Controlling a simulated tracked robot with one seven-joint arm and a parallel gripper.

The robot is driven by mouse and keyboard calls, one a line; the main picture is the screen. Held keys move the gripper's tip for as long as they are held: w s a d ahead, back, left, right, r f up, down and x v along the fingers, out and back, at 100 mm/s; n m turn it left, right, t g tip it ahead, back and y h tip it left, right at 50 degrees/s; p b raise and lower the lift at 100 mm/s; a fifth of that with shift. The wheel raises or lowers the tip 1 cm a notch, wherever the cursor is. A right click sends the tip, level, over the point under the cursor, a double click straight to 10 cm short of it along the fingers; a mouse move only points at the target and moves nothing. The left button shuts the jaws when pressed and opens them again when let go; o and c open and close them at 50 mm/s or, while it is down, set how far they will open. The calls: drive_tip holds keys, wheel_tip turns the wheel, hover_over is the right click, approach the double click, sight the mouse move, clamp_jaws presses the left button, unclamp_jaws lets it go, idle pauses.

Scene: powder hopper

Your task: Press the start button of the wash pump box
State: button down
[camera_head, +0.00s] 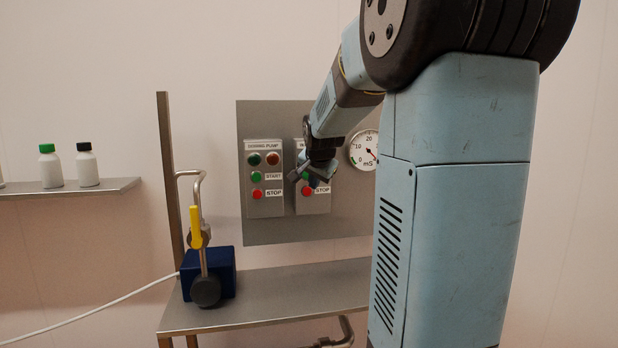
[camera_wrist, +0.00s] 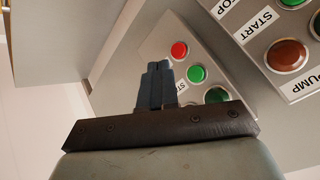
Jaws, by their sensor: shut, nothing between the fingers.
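The wash pump box (camera_head: 325,207) is the right-hand grey box on the steel panel, with its title mostly covered by my arm. Its red stop button (camera_head: 308,191) shows in the head view and, upside down, in the wrist view (camera_wrist: 179,49). Its green start button (camera_wrist: 197,74) lies between the stop button and a green lamp (camera_wrist: 217,95). My gripper (camera_head: 313,179) is in front of this box. In the wrist view its shut, empty fingers (camera_wrist: 158,66) appear just left of the start button. I cannot tell whether they touch the box.
The dosing pump box (camera_head: 265,205) sits close on the left, with similar buttons and lamps. A round gauge (camera_head: 364,150) is on the right. A steel shelf (camera_head: 290,287) below carries a blue block (camera_head: 222,273) beside a pipe with a yellow-handled valve (camera_head: 195,228).

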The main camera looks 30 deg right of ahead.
drive_tip(key=w+d, duration=0.1)
drive_tip(key=w, duration=0.5)
drive_tip(key=shift+d, duration=0.4)
drive_tip(key=shift+w, duration=0.25)
idle(1.6)
drive_tip(key=shift+w+d, duration=0.1)
drive_tip(key=shift+w, duration=0.25)
drive_tip(key=shift+w+d, duration=0.1)
drive_tip(key=shift+w, duration=0.25)
idle(0.7)
drive_tip(key=shift+s, duration=0.15)
drive_tip(key=shift+s+a, duration=0.2)
drive_tip(key=shift+s, duration=0.45)
drive_tip(key=shift+s+a, duration=0.25)
drive_tip(key=shift+s, duration=0.55)
drive_tip(key=shift+s+a, duration=0.2)
drive_tip(key=shift+s, duration=0.6)
drive_tip(key=shift+s+a, duration=0.25)
drive_tip(key=shift+s, duration=0.55)
